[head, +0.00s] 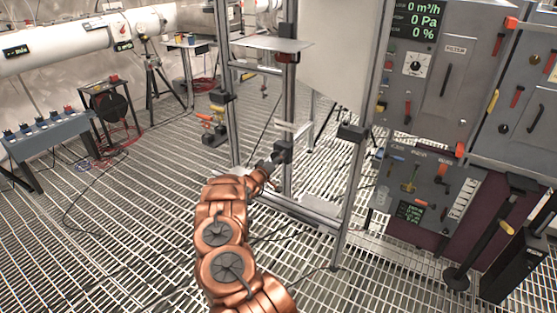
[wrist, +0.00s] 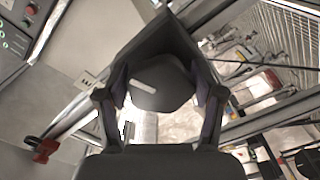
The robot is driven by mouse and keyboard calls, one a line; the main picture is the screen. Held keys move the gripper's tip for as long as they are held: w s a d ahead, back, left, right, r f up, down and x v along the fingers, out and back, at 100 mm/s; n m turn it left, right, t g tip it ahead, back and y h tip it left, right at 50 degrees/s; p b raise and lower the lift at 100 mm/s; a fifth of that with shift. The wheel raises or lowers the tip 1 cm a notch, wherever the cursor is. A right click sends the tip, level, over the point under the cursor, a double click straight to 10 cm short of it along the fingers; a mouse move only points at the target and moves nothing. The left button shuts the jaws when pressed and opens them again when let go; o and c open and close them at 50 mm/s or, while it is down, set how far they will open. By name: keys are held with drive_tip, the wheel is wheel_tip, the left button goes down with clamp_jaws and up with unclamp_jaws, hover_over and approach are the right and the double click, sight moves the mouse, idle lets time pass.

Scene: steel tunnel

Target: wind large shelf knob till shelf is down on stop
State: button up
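The large shelf knob (wrist: 160,86) is dark, with a pale mark on its face, and sits on a dark block. In the wrist view the two fingers of my gripper (wrist: 162,100) stand on its left and right sides and appear to press against it. In the head view my gripper (head: 272,164) reaches the dark block (head: 283,151) on the metal frame, and the knob itself is hidden there. A flat grey shelf plate (head: 272,44) sits high on the frame, level. Its stop cannot be made out.
The upright metal frame post (head: 352,190) stands right of my gripper. A grey control panel (head: 430,70) is at the right, with a standing black-and-yellow tool (head: 485,245) before it. A blue-grey bench (head: 48,135) is at the left.

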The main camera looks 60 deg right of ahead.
drive_tip(key=o, duration=0.4)
drive_tip(key=shift+s+a, duration=0.15)
drive_tip(key=shift+a, duration=2.85)
drive_tip(key=shift+s+a, duration=0.1)
drive_tip(key=shift+a, duration=2.9)
